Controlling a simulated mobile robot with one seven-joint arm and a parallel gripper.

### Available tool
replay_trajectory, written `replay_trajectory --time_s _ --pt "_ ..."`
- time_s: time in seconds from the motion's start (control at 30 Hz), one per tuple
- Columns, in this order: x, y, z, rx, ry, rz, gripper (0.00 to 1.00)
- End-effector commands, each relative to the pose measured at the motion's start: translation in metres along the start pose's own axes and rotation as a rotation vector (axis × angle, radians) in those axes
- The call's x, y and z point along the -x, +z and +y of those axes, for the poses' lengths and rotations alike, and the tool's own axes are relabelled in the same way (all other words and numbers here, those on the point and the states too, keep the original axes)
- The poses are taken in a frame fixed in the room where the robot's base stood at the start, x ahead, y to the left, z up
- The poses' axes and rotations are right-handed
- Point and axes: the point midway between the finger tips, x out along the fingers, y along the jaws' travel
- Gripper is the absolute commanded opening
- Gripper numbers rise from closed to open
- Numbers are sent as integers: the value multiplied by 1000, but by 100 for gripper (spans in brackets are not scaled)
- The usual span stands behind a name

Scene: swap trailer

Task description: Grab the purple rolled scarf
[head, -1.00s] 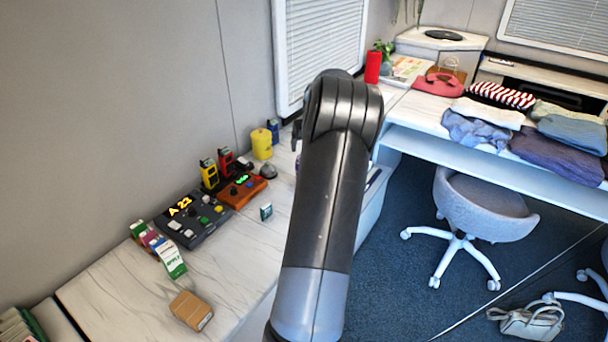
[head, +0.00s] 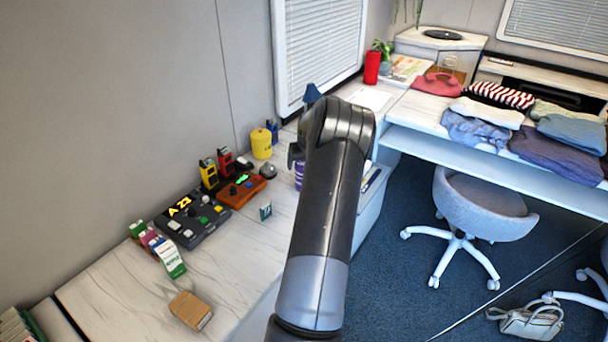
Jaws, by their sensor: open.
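A small upright purple roll (head: 299,176) stands on the marble counter, just left of my arm, and its right side is hidden by the arm. It looks like the rolled scarf, but its details are too small to tell. My gripper (head: 296,154) shows only in part as a dark shape left of the arm's end, above the purple roll in the picture. It is open, and nothing shows held in it. Whether it touches the roll cannot be told.
A yellow canister (head: 261,143), an orange control box (head: 241,190) and a dark console (head: 192,218) stand left on the counter. A small cardboard box (head: 191,310) lies near the front. Folded clothes (head: 555,158) lie on the right table. A grey chair (head: 485,208) stands below.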

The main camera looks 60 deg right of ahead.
Motion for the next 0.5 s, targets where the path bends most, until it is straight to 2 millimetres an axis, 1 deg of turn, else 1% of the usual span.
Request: replay_trajectory --time_s 0.13,0.5 --pt "1 0 0 0 0 1 82" --pt "1 0 0 0 0 1 52"
